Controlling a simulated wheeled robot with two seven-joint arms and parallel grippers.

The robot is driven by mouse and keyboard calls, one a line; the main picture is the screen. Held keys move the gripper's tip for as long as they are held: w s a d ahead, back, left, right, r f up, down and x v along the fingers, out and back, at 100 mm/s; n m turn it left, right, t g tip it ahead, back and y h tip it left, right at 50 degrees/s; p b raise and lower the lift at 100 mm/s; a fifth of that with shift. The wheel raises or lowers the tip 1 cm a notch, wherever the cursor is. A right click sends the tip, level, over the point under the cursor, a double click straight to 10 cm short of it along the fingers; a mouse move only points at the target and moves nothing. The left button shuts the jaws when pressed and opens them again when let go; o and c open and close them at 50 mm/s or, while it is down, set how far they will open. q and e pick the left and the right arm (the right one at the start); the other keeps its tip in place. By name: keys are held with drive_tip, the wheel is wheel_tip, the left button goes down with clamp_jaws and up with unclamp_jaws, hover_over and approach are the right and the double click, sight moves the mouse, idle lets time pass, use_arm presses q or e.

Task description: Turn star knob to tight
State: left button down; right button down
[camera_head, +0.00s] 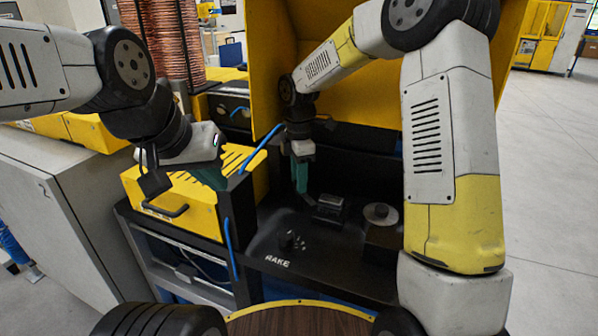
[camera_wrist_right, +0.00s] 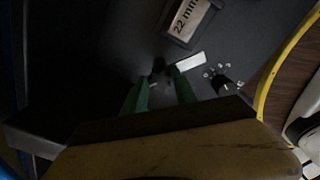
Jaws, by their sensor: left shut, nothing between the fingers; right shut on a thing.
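My right gripper (camera_head: 302,188) reaches down to the black machine top, its green fingers shut on a small dark thing. In the right wrist view, the tips of the right gripper (camera_wrist_right: 165,75) close around this dark piece, which appears to be the star knob (camera_wrist_right: 158,66). Its shape and any tight mark are too dark to make out, and the fingers hide part of it. A white label (camera_wrist_right: 188,63) lies just beside it. My left gripper (camera_head: 212,179) is shut and empty, above the yellow box at the left.
A block marked 22 mm (camera_wrist_right: 190,20) stands near the right gripper. A separate black dial (camera_head: 290,240) sits near the front, beside the lettering "RAKE". A round metal disc (camera_head: 380,213) is at the right. A yellow box (camera_head: 180,205) and a yellow hood (camera_head: 330,45) flank the workspace.

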drive_tip(key=n, duration=0.4)
drive_tip(key=shift+n, duration=0.3)
drive_tip(key=shift+r+n, duration=0.1)
drive_tip(key=shift+n, duration=1.3)
drive_tip(key=c, duration=1)
unclamp_jaws()
drive_tip(key=shift+o, duration=0.2)
